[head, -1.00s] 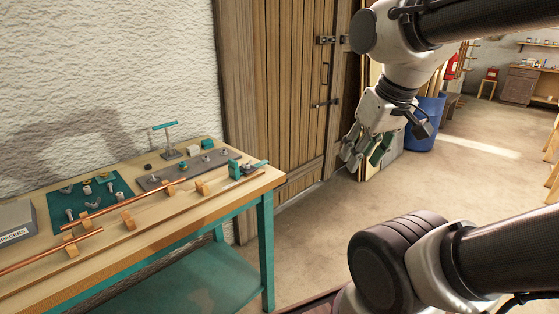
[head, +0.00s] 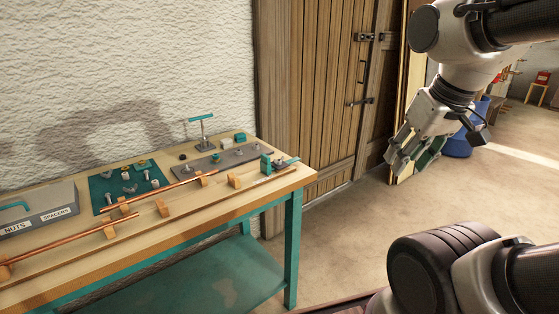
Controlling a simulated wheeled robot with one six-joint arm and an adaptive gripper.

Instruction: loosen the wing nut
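A workbench (head: 240,203) stands at the left, below the white wall. A grey metal plate (head: 215,163) with several small studs or nuts lies near its back edge. A teal clamp block (head: 266,164) stands at the plate's right end with small parts beside it. A teal mat (head: 104,186) holds several small bolts and grey and brass fittings. Some of these look like wing nuts (head: 130,189), but they are too small to be sure, and I cannot tell which wing nut is meant. My gripper (head: 407,164) is open and empty, hanging in the air right of the bench, well apart from it.
A T-handled tool (head: 203,130) stands at the back. A grey box (head: 48,208) labelled NUTS and SPACERS sits at the left. A wooden door (head: 310,95) is behind; open floor (head: 345,230) lies right of the bench.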

